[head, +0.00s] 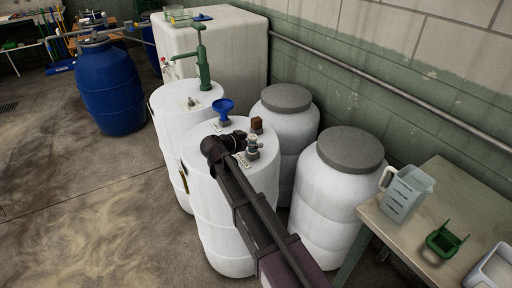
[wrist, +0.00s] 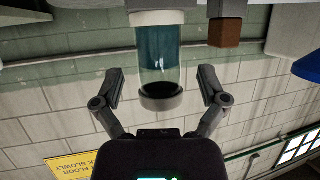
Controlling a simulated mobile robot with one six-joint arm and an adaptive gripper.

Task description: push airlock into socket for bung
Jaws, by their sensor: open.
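A clear cylinder with dark teal liquid, which looks like the airlock (wrist: 160,55), fills the middle of the upside-down wrist view. My gripper (wrist: 161,82) is open, with one finger on each side of the cylinder and visible gaps to both.
A brown block (head: 257,125) and a blue funnel (head: 224,112) stand close by on the drum top. A green hand pump (head: 203,65) is on the drum behind. Two grey-lidded drums (head: 345,195) stand right. A table (head: 452,190) holds a jug (head: 406,192).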

